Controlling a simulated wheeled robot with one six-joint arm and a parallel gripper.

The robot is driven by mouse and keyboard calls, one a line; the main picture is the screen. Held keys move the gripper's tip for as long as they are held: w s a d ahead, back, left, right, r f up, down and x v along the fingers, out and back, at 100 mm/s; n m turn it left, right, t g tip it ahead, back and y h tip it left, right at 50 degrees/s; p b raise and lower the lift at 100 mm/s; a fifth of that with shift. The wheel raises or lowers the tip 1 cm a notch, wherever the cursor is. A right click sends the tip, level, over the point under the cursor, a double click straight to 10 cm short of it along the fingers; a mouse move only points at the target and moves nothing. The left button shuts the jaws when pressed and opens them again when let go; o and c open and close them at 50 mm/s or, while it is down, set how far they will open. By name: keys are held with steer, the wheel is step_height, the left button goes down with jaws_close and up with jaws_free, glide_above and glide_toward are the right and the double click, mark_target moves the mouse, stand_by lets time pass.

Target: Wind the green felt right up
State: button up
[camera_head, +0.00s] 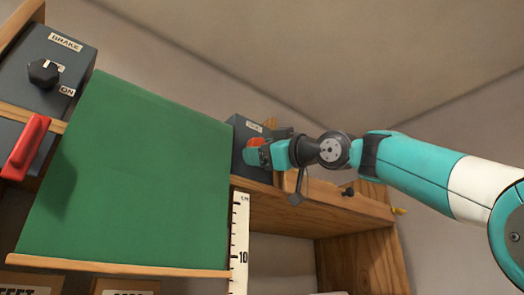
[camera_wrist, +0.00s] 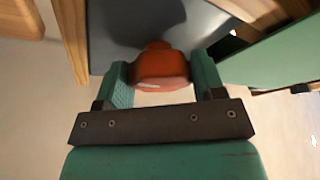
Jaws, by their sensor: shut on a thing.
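The green felt (camera_head: 135,165) hangs as a broad flat sheet in the head view, with a wooden bar (camera_head: 120,268) along its bottom edge. The bar's right end is beside the ruler (camera_head: 239,235), a little below its 10 mark. My gripper (camera_head: 257,150) is at a dark box (camera_head: 241,131) to the right of the felt's top. In the wrist view, my gripper (camera_wrist: 160,78) is shut on an orange knob (camera_wrist: 160,68), one finger on each side. The fingers partly hide the knob in the head view (camera_head: 256,141).
A dark brake box (camera_head: 75,58) with a black knob (camera_head: 43,73) and an ON label is at the upper left. A red handle (camera_head: 25,148) is below it. A wooden shelf (camera_head: 310,213) runs under my gripper. Labelled boxes stand below the felt.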

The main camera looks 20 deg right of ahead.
steer(key=n+g, duration=0.1)
steer(key=n, duration=0.2)
steer(key=n+g+y, duration=0.1)
steer(key=n, duration=0.2)
steer(key=shift+d+r, duration=0.1)
steer(key=shift+n+g, duration=0.3)
steer(key=o, duration=0.9)
steer(key=shift+d, duration=0.1)
